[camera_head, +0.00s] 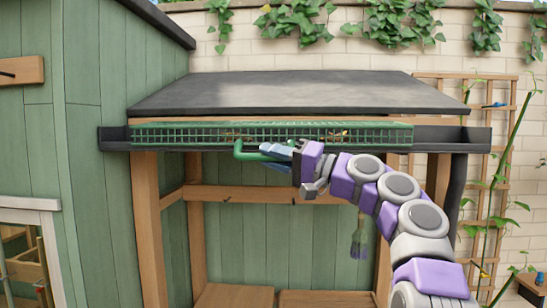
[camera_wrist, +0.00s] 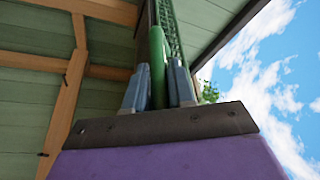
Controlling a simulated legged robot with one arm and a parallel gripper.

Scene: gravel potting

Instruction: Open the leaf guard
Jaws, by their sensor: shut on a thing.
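The leaf guard (camera_head: 200,133) is a long green mesh panel lying along the dark gutter (camera_head: 115,139) under the front edge of the roof. It looks flat and level, with some leaves behind its mesh near the middle. A green bar handle (camera_head: 240,151) hangs at its front, below the mesh. My gripper (camera_head: 278,153) is shut on the handle, its blue fingers near the handle's right part. In the wrist view my gripper (camera_wrist: 158,82) has a finger on each side of the green handle (camera_wrist: 157,50), and the mesh (camera_wrist: 171,28) rises behind it.
The dark sloping roof (camera_head: 270,92) is directly above and behind the guard. Wooden posts (camera_head: 149,230) and a crossbar (camera_head: 235,194) stand below. A downpipe (camera_head: 459,190) and a trellis (camera_head: 505,165) with climbing plants are on the right. A green shed wall is on the left.

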